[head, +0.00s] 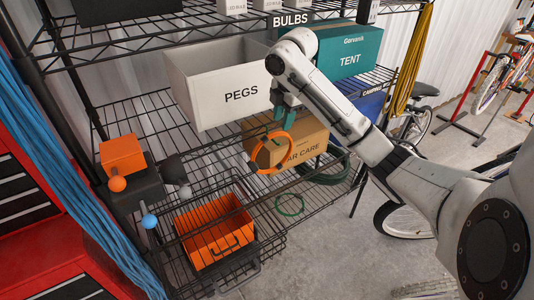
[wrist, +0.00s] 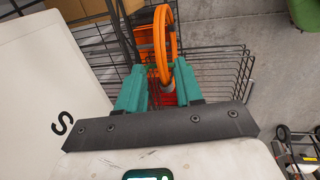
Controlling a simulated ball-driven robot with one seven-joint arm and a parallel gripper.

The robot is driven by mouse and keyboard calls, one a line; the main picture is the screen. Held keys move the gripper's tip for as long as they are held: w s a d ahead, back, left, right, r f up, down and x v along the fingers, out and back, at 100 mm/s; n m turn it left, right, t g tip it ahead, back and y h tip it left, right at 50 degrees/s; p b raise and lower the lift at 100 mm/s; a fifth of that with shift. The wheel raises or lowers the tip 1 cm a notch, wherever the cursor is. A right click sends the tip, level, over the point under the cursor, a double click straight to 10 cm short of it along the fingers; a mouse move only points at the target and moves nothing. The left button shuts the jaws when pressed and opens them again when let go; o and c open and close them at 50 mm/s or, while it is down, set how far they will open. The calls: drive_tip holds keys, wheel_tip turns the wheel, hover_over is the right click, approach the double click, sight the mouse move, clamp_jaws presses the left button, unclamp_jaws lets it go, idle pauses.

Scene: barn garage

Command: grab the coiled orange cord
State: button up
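The coiled orange cord (head: 256,158) is a ring of several loops in front of the cardboard CAR CARE box in the head view. My gripper (head: 284,118) points down at the top of the ring, its teal fingers on either side of the cord. In the wrist view the cord (wrist: 161,40) runs between the two teal fingers of my gripper (wrist: 160,72) and stretches out beyond the tips. The fingers look closed on it, and the ring appears to hang from them. Part of the ring is hidden by the fingers.
Below are a wire basket with an orange bin (head: 203,215) and a green ring (head: 289,212). Blue cords (head: 75,170) hang at left.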

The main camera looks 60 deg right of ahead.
sight(279, 131)
drive_tip(key=f, duration=0.1)
drive_tip(key=f+b, duration=0.1)
drive_tip(key=f, duration=0.1)
drive_tip(key=shift+w+d+f, duration=0.1)
drive_tip(key=shift+w+f, duration=0.1)
drive_tip(key=shift+w, duration=0.2)
drive_tip(key=shift+w+d+f, duration=0.15)
drive_tip(key=shift+f, duration=1.15)
drive_tip(key=shift+w+d+f, duration=0.15)
drive_tip(key=shift+f, duration=1.15)
clamp_jaws()
